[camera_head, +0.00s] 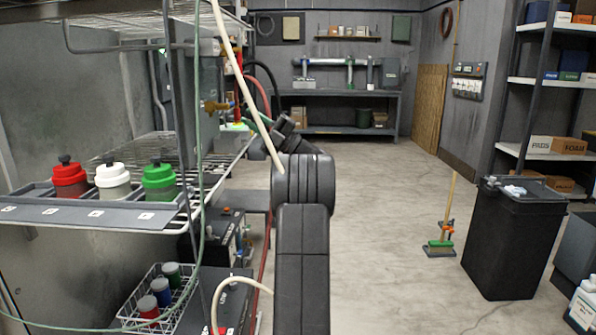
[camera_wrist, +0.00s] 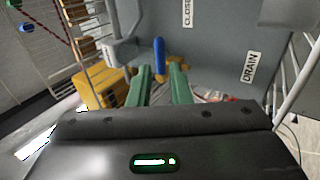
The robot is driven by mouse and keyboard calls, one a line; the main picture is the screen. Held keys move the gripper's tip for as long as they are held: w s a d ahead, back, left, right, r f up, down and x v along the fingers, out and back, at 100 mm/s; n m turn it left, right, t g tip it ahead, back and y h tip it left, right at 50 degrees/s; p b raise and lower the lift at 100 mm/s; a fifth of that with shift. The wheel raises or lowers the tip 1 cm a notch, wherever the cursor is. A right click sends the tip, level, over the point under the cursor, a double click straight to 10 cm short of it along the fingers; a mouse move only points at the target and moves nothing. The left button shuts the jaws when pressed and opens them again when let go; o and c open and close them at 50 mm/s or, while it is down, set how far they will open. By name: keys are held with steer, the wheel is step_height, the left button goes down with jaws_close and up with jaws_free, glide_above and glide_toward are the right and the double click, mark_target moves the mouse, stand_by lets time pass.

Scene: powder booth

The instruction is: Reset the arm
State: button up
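My dark arm (camera_head: 300,255) rises through the middle of the head view and bends at a thick joint, its end pointing up and left beside the wire rack. The far end of the arm is small there, and the finger state cannot be read from that view. In the wrist view my gripper (camera_wrist: 161,68) has two green fingers standing apart with a gap between them. A blue lever (camera_wrist: 158,52) shows upright in line with this gap. The fingers do not appear closed on it; its depth relative to the fingertips is hard to tell.
A grey panel (camera_wrist: 215,50) with "CLOSE" and "DRAIN" labels and a yellow part (camera_wrist: 98,88) lie near the fingers. The wire rack (camera_head: 215,165) holds red (camera_head: 70,181), white (camera_head: 112,181) and green (camera_head: 159,181) cups. Hoses hang close by.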

mark_target(230, 106)
steer(key=x, duration=0.7)
steer(key=shift+a+r+b, duration=0.1)
steer(key=shift+a+b, duration=0.15)
steer(key=shift+b, duration=0.1)
steer(key=shift+d, duration=0.1)
steer(key=p+v, duration=0.2)
steer(key=v, duration=1.1)
steer(key=b+x, duration=0.2)
steer(key=x, duration=1.1)
steer(key=shift+f+m+t+p, duration=0.2)
steer(key=shift+m+t+p, duration=0.2)
steer(key=shift+m+t, duration=0.75)
